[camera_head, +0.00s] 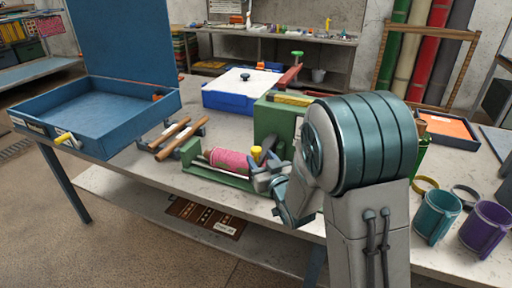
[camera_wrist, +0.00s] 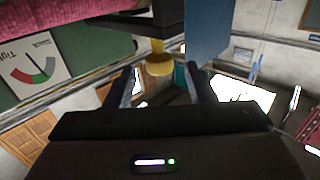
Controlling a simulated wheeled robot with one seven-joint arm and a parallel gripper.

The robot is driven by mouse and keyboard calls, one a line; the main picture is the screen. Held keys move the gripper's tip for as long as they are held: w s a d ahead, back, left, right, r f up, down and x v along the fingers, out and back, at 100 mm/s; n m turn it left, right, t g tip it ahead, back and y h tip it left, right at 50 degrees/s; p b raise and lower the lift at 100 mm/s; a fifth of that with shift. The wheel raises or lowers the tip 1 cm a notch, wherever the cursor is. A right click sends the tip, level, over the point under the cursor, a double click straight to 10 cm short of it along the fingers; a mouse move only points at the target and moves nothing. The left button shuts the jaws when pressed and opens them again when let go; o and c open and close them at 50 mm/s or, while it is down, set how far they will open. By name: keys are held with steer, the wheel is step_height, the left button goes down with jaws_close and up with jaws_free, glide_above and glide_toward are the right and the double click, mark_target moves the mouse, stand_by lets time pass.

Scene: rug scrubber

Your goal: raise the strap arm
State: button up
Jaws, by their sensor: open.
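A green machine (camera_head: 279,125) stands on the table, with a pink roll (camera_head: 230,162) lying in its low green frame. A yellow knob (camera_head: 256,153) sits at the roll's right end. In the wrist view the yellow knob (camera_wrist: 158,63) hangs from a dark bar (camera_wrist: 168,16), perhaps the strap arm. My gripper (camera_head: 264,174) is beside the knob, its fingers open. In the wrist view the knob shows between and beyond my fingertips (camera_wrist: 160,78); I see no grip on it. A gauge plate (camera_wrist: 33,67) is at left. My arm hides part of the machine.
A blue open case (camera_head: 100,107) is at left, with wooden-handled tools (camera_head: 180,137) near it. A blue-and-white box (camera_head: 241,88) is behind. A teal mug (camera_head: 436,214) and a purple mug (camera_head: 486,228) stand at right. A red bar (camera_head: 289,76) rises behind the machine.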

mark_target(258, 154)
steer(key=shift+p+x, duration=0.4)
steer(key=shift+x, duration=1.95)
steer(key=shift+s, duration=0.1)
